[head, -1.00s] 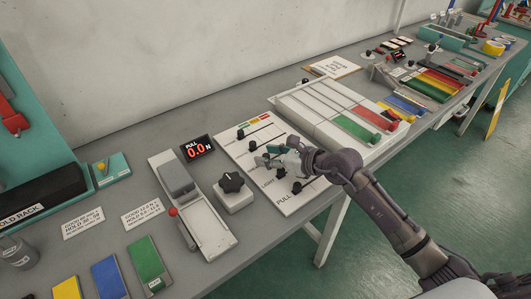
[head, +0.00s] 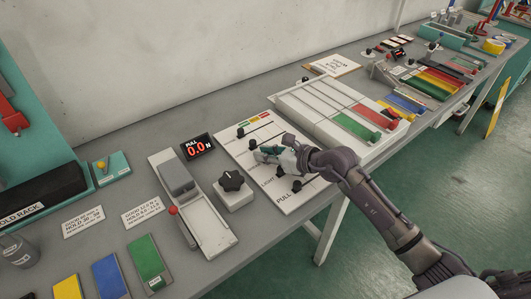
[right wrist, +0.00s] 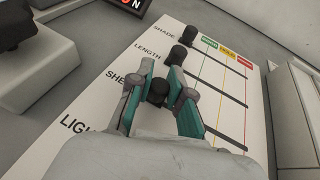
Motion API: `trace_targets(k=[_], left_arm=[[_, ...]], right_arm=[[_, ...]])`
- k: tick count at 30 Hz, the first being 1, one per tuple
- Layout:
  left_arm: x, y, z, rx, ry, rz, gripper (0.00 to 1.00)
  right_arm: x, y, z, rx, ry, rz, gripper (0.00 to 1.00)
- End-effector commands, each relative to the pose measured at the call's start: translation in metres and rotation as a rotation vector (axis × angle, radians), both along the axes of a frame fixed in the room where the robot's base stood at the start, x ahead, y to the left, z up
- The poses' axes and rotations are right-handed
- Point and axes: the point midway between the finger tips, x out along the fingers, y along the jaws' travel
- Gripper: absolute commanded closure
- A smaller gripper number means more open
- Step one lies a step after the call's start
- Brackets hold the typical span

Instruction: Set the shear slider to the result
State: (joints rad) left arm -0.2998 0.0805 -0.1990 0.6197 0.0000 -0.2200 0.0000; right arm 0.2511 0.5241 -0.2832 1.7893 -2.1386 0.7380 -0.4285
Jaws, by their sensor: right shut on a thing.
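The white slider panel (head: 235,150) lies on the bench and carries several black knobs on slots. In the right wrist view its rows read SHADE, LENGTH, SHE… and LIGH…, the last two partly covered. The shear slider's black knob (right wrist: 158,90) is at the label end of its row, short of the green column. My right gripper (head: 258,155) is over the panel, its teal-padded fingers (right wrist: 160,96) shut on the shear knob. The shade knob (right wrist: 188,34) and length knob (right wrist: 178,54) sit at the label end of their rows. My left gripper is out of view.
Green, yellow and red column marks (right wrist: 228,50) cross the panel. A display (head: 197,146) reads PULL 0.0 N. A black rotary knob (head: 232,181) stands left of the panel. A white tray with colored strips (head: 350,125) lies to its right.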

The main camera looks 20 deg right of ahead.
Motion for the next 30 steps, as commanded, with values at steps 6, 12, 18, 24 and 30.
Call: trace_targets(k=[6,12,18,24,30], left_arm=[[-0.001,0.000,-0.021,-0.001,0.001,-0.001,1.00],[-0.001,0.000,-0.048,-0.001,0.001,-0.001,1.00],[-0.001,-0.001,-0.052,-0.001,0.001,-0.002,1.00],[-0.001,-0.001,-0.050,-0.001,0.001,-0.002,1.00],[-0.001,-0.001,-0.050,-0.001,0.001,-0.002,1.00]], right_arm=[[0.010,-0.027,-0.007,-0.007,-0.002,-0.003,1.00],[0.025,-0.067,-0.007,-0.006,-0.002,-0.003,1.00],[0.028,-0.079,-0.001,-0.001,0.001,-0.001,1.00],[0.028,-0.078,0.000,0.000,0.001,0.000,1.00],[0.028,-0.078,0.000,0.000,0.001,0.000,0.54]])
